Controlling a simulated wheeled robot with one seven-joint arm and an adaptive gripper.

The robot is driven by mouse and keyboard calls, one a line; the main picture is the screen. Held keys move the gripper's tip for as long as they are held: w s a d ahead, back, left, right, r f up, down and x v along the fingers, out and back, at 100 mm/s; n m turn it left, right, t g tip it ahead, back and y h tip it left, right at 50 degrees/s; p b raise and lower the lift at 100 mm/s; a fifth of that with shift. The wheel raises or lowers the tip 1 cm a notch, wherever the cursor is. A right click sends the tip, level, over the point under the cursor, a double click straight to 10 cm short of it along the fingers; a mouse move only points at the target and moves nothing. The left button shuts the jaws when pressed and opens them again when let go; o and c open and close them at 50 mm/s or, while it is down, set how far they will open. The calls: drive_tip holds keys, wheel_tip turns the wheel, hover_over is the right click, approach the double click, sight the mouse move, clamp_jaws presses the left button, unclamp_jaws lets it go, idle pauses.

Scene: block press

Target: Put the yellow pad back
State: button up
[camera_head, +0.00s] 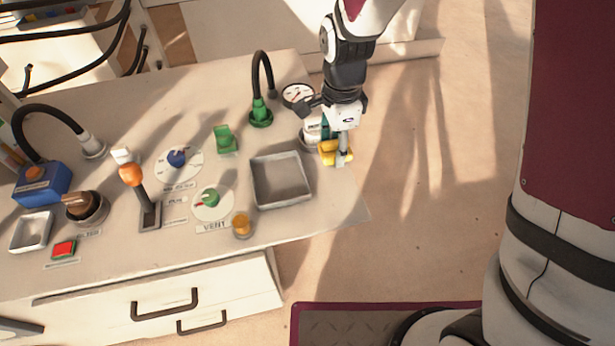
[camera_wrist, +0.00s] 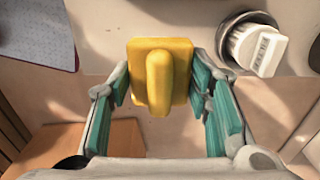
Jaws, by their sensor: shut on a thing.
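The yellow pad (camera_head: 328,153) is at the right edge of the workbench in the head view, at the end of my arm. In the wrist view the yellow pad (camera_wrist: 155,75) is a flat square block with a raised grip bar. It sits between the teal-lined fingers of my gripper (camera_wrist: 160,92), which is shut on it. In the head view my gripper (camera_head: 338,148) partly covers the pad. I cannot tell whether the pad touches the bench.
An empty grey square tray (camera_head: 306,190), a green block (camera_head: 226,139), a gauge (camera_head: 298,93) and a green-based hose (camera_head: 261,115) are nearby. Open floor lies to the right.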

drive_tip(key=s+a, duration=0.1)
drive_tip(key=s, duration=0.2)
drive_tip(key=s+a+f, duration=0.1)
drive_tip(key=s+a, duration=0.3)
drive_tip(key=s, duration=0.1)
drive_tip(key=shift+s+f, duration=0.2)
drive_tip(key=shift+s, duration=0.1)
drive_tip(key=s+a+f, duration=0.1)
drive_tip(key=s+a, duration=0.1)
drive_tip(key=s, duration=0.6)
drive_tip(key=b, duration=0.2)
hover_over(279, 181)
drive_tip(key=shift+f, duration=0.85)
drive_tip(key=shift+f+b, duration=0.7)
drive_tip(key=shift+f, duration=1.05)
drive_tip(key=shift+f, duration=0.15)
drive_tip(key=o, duration=1.1)
wheel_tip(279, 181, up, 12)
drive_tip(key=p, duration=0.2)
drive_tip(key=shift+r+p, duration=0.2)
drive_tip(key=shift+p, duration=0.2)
